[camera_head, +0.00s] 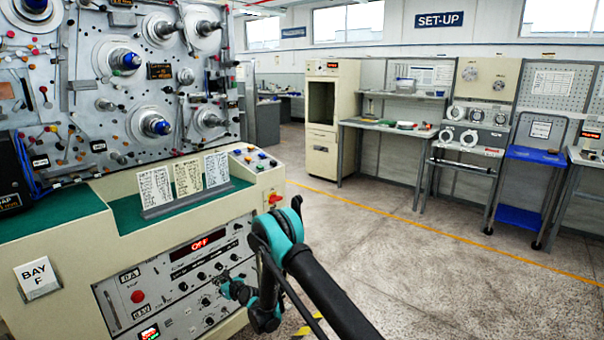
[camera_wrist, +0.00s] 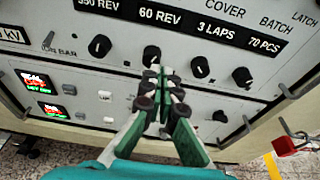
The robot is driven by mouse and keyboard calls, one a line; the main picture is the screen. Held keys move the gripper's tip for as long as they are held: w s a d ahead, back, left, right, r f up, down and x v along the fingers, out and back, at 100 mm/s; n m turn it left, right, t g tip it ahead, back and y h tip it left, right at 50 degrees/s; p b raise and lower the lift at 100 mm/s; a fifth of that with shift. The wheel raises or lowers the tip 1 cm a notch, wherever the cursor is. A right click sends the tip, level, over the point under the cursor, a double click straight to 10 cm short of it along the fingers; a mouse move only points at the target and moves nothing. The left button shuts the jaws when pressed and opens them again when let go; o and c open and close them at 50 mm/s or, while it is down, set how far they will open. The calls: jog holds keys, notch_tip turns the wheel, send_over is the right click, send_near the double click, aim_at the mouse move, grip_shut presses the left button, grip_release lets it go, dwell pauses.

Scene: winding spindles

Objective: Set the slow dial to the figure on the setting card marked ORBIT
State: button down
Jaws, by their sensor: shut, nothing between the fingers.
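The control panel in the wrist view has a row of black knobs under strips reading 350 REV, 60 REV, 3 LAPS and 70 PCS. No label SLOW is legible. My gripper (camera_wrist: 163,78) is shut and empty. Its tips are at or just below the second knob (camera_wrist: 151,55); contact is unclear. In the head view my gripper (camera_head: 226,288) is at the panel front.
A lit OFF display (camera_head: 200,243) and a red button (camera_head: 138,296) are on the panel. A red padlock (camera_wrist: 287,145) hangs at the right in the wrist view. Other knobs (camera_wrist: 200,67) sit close beside my fingers. Open floor (camera_head: 420,270) lies to the right.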

aim_at(202, 276)
jog(key=shift+w+a, duration=1.1)
jog(key=shift+a, duration=0.2)
jog(key=shift+w+a, duration=1.05)
jog(key=shift+a, duration=0.2)
jog(key=shift+f, duration=0.1)
jog(key=shift+s+a, duration=0.35)
jog(key=shift+s, duration=0.1)
jog(key=shift+s+a, duration=0.25)
jog(key=shift+s+a, duration=0.15)
jog(key=shift+s, duration=0.1)
